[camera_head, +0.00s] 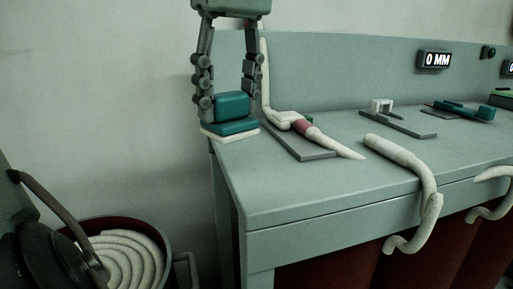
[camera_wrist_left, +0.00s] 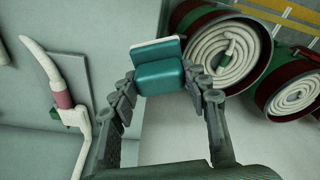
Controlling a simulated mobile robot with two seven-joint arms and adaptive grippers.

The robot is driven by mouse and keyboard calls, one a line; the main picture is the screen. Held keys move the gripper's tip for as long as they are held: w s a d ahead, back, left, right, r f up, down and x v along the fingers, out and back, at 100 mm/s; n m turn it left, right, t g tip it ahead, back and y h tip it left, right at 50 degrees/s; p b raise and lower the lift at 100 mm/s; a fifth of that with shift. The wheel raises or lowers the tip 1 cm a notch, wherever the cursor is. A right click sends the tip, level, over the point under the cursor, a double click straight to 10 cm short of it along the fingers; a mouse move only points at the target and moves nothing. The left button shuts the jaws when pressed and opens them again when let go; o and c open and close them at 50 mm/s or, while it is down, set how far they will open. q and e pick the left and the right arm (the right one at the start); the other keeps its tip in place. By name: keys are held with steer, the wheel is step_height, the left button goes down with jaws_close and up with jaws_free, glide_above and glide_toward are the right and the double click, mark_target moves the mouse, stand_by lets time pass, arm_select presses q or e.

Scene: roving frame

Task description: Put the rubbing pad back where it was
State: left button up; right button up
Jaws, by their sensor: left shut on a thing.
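The rubbing pad (camera_head: 234,127), a teal block on a flat off-white base, is between the fingers of my left gripper (camera_head: 228,104) in the head view. My left gripper points down and is shut on the teal block. The pad appears level, at the left end of the grey-green bench top (camera_head: 290,188); I cannot tell whether it touches the bench. In the left wrist view, the teal block (camera_wrist_left: 160,76) and its pale base (camera_wrist_left: 155,50) show between the fingertips. My right gripper is not in view.
A white tool with a pink band (camera_head: 305,126) lies on a grey plate right of the pad. A pale curved roll (camera_head: 400,157) hangs over the bench's front edge. Several small fixtures stand further right. A red can with coiled white rope (camera_head: 125,258) stands at lower left.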

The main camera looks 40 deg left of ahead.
arm_select(q)
steer(key=w+f, duration=0.1)
steer(key=w, duration=0.1)
steer(key=w+a+f, duration=0.1)
steer(key=w+f, duration=0.1)
steer(key=w, duration=0.1)
steer(key=w+a+f, duration=0.1)
steer(key=w+f, duration=0.1)
steer(key=shift+w, duration=0.35)
steer(key=shift+f, duration=1.9)
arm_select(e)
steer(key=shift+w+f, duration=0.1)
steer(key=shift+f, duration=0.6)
arm_select(q)
steer(key=shift+f, duration=0.1)
steer(key=o, duration=1.1)
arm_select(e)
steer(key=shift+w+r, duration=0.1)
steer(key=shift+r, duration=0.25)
